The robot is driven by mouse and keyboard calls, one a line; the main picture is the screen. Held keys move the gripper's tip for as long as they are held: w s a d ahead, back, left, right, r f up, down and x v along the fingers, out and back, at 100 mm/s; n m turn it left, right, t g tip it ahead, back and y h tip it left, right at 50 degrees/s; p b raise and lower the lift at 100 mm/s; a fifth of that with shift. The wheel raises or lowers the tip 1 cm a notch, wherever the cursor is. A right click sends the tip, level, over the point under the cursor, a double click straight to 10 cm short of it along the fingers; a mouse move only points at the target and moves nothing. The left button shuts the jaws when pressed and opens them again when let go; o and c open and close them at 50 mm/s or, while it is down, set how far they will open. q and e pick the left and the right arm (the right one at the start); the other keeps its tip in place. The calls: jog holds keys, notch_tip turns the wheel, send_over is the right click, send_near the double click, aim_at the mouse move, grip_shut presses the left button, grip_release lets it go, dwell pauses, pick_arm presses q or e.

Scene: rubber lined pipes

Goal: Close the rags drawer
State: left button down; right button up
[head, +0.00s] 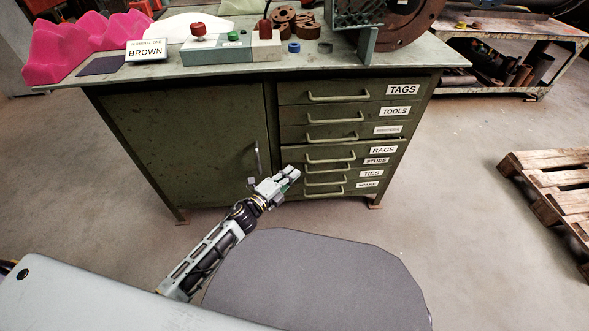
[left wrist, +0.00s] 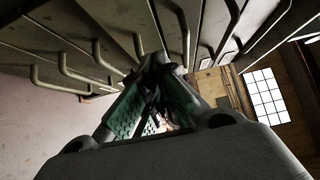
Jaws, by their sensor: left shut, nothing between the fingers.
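The rags drawer (head: 352,153) is in the right-hand column of a green workbench cabinet, in the head view, marked by a white RAGS label. Its front stands out a little from the drawers around it, and a bar handle (head: 330,161) runs across it. My left gripper (head: 293,173) is shut and empty, low in front of the column's left side, just below and left of that handle. Whether it touches a drawer front I cannot tell. In the left wrist view the shut fingers (left wrist: 158,68) point towards several drawer fronts and handles. My right gripper is not in view.
The tags (head: 355,90) and tools (head: 350,112) drawers lie above, the studs and ties drawers below. A cabinet door (head: 185,140) is to the left. The bench top (head: 240,75) holds a control box and pink foam. A pallet (head: 560,195) lies at right.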

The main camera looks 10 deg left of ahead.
pick_arm(q)
jog(key=v, duration=0.3)
jog(key=shift+s+a+p, duration=0.2)
jog(key=shift+s+p, duration=0.15)
jog(key=shift+p, duration=0.05)
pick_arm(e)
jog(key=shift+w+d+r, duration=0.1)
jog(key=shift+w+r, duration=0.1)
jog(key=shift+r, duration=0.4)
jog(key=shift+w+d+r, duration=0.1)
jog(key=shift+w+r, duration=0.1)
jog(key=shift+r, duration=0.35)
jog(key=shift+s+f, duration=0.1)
